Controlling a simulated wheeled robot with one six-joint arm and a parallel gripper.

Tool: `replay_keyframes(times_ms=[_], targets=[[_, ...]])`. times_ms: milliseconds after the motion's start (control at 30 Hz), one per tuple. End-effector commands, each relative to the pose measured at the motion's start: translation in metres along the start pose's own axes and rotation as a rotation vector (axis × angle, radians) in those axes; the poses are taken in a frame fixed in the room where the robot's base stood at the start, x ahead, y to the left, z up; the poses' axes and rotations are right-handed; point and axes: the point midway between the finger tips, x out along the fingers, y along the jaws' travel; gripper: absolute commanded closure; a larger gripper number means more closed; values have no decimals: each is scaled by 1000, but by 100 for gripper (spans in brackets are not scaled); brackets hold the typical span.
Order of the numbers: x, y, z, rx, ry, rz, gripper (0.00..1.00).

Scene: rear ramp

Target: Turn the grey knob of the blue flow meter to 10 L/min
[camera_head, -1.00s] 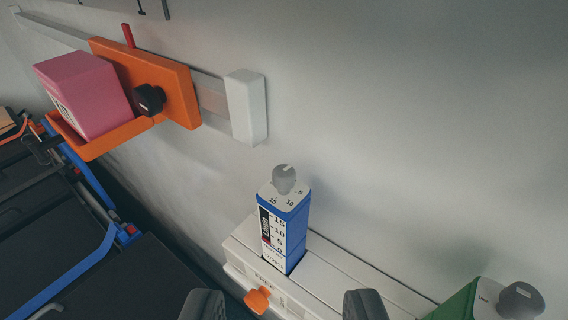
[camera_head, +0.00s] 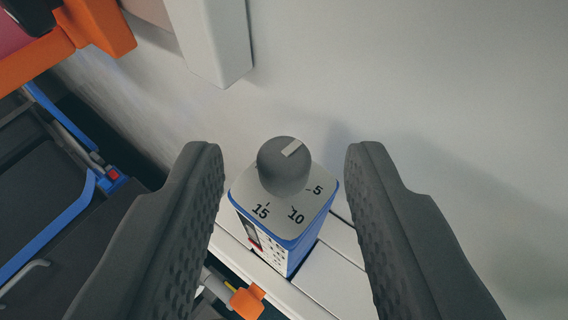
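The blue flow meter (camera_head: 313,236) stands upright in a white rail unit by the wall. Its pale top plate carries the marks 5, 10 and 15. The grey knob (camera_head: 280,172) sits on that plate. A light pointer strip on the knob points to the upper right, away from the 10 and 15 marks. My gripper (camera_head: 284,165) is open, with one dark finger on each side of the knob and a clear gap to both. Neither finger touches the knob.
A white rail end block (camera_head: 212,40) hangs on the wall above. An orange holder (camera_head: 100,28) is at the upper left. An orange tab (camera_head: 247,300) juts out below the meter. The wall to the right is bare.

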Motion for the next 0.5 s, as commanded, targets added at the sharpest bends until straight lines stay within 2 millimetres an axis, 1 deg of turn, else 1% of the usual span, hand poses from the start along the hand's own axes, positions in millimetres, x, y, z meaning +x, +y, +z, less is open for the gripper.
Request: replay_keyframes(times_ms=[133,167,200,333,367,500], targets=[[0,0,0,0,0,0,62],[0,0,0,0,0,0,64],[0,0,0,0,0,0,72],[0,0,0,0,0,0,97],[0,0,0,0,0,0,100],[0,0,0,0,0,1,100]])
